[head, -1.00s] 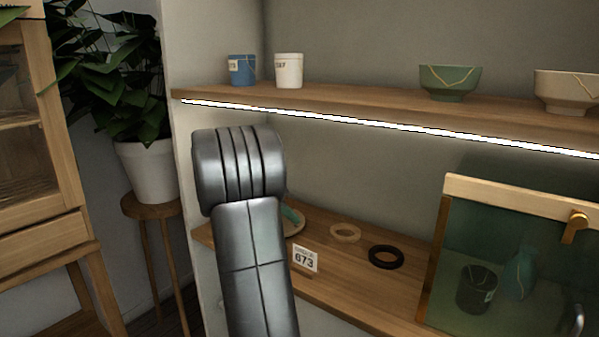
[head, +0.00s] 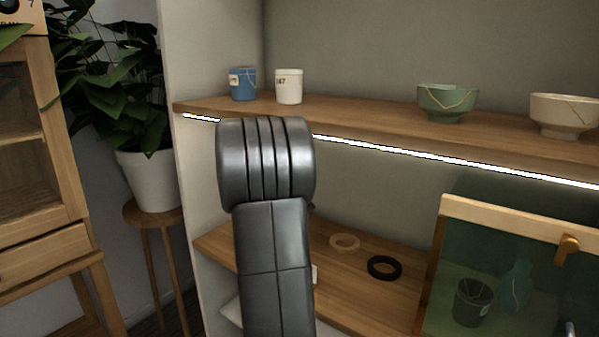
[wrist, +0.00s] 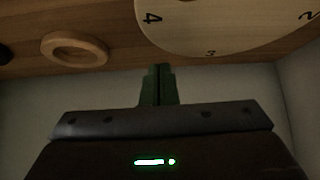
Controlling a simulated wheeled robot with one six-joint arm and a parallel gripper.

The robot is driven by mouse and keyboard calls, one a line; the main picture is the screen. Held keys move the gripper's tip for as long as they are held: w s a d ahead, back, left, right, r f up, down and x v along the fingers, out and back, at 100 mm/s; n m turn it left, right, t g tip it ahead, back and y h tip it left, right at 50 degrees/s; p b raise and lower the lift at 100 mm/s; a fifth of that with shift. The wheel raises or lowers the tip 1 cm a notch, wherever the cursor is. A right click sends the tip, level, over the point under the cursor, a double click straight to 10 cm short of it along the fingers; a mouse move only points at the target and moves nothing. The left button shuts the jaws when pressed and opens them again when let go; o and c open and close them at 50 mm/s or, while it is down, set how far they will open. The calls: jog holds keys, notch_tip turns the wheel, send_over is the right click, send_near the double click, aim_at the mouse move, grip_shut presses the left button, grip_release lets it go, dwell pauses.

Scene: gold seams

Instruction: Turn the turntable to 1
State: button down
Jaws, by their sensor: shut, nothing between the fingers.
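The turntable (wrist: 225,25) is a pale round wooden disc at the top of the wrist view, cut off by the frame. The numerals 4, 3 and 2 show along its rim, with 3 nearest my gripper; 1 is not in view. My gripper (wrist: 158,68) is shut and empty, its green fingertips close to the rim between 4 and 3. I cannot tell whether they touch it. In the head view my arm hides the turntable and my gripper.
A pale wooden ring (head: 344,242) and a black ring (head: 384,267) lie on the lower shelf (head: 335,290). A glass-fronted case (head: 505,210) stands to the right. The upper shelf (head: 360,118) with cups and bowls runs above my arm.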

jog(key=shift+w+r+n+t+y+p, duration=0.15)
jog(key=shift+w+n+y+p, duration=0.55)
jog(key=shift+p, duration=1.15)
jog(key=shift+w+r+n+t+y+p, duration=0.1)
jog(key=shift+w+n+t+y+p, duration=0.25)
jog(key=shift+n+p, duration=1.05)
jog(key=shift+w+f+m+p, duration=0.2)
jog(key=shift+m+p, duration=0.1)
jog(key=shift+p, duration=0.7)
jog(key=shift+y+p, duration=0.25)
jog(key=shift+p, duration=0.05)
